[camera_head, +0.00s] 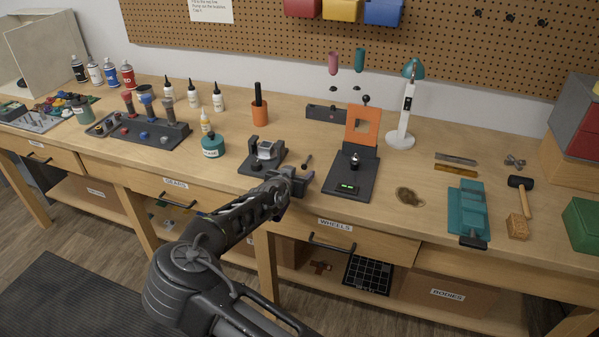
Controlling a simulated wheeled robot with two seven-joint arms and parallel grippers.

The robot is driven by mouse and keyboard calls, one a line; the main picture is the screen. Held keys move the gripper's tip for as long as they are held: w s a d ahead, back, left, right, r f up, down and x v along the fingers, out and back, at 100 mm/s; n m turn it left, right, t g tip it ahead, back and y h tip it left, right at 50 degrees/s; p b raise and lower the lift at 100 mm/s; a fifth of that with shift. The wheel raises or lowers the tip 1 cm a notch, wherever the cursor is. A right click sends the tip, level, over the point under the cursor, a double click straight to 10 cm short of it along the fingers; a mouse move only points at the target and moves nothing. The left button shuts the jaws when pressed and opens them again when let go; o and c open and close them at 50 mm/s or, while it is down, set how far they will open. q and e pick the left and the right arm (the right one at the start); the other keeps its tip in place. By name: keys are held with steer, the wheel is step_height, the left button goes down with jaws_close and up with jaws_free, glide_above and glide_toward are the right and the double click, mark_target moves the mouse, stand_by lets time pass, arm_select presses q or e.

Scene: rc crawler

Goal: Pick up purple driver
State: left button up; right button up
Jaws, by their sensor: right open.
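No handle shows as a clear purple. I cannot tell for sure which is the purple driver. My right gripper (304,182) is open near the bench's front edge, in front of the grey vise (264,153), well apart from all these handles. My left gripper is out of view.
A small dark piece (307,161) lies just beyond my gripper. A black stand with an orange plate (362,125) is to its right. Bare bench (432,135) lies right of the lamp.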

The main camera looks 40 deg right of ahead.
steer(key=shift+w+d+f, duration=0.25)
steer(key=shift+d, duration=0.1)
steer(key=shift+c, duration=0.5)
jaws_close()
stand_by(0.3)
